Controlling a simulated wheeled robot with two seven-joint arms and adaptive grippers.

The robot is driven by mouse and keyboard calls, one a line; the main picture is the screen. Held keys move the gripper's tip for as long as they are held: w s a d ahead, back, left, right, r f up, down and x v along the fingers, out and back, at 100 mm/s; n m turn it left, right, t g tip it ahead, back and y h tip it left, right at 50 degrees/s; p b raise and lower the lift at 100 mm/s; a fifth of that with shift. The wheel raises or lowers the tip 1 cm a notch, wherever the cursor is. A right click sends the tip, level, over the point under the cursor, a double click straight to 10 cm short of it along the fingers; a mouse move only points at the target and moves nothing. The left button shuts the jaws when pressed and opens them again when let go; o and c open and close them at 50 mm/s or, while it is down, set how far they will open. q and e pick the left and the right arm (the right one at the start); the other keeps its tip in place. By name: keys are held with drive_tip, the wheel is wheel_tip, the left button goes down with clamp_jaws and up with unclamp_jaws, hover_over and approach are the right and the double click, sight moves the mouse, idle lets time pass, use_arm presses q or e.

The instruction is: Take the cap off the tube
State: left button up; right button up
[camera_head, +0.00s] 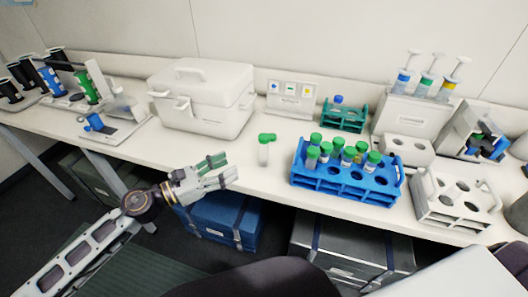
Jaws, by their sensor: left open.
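A small clear tube (263,155) stands upright on the white bench, left of the blue rack. A green cap (266,137) shows at its top and reaches out to the right; I cannot tell how it sits on the tube. My left gripper (228,167) is open and empty at the bench's front edge, to the left of the tube and apart from it. My right gripper is not in view.
A blue rack (345,187) holds several green-capped tubes. A white rack (455,215) stands at right, and a teal rack (344,120) behind. A white lidded box (203,100) stands behind left. The bench front edge is close to my left gripper.

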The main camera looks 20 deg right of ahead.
use_arm(q)
drive_tip(key=p, duration=0.2)
approach(264, 150)
drive_tip(key=w+d, duration=0.1)
drive_tip(key=d, duration=0.1)
drive_tip(key=w+d+f, duration=0.1)
drive_tip(key=d, duration=0.1)
drive_tip(key=shift+w, duration=0.25)
drive_tip(key=shift+w+d, duration=0.15)
drive_tip(key=shift+d, duration=0.35)
drive_tip(key=shift+f, duration=0.1)
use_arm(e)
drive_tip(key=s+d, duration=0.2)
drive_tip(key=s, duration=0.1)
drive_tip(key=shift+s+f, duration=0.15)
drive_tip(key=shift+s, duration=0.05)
use_arm(q)
drive_tip(key=shift+d, duration=0.1)
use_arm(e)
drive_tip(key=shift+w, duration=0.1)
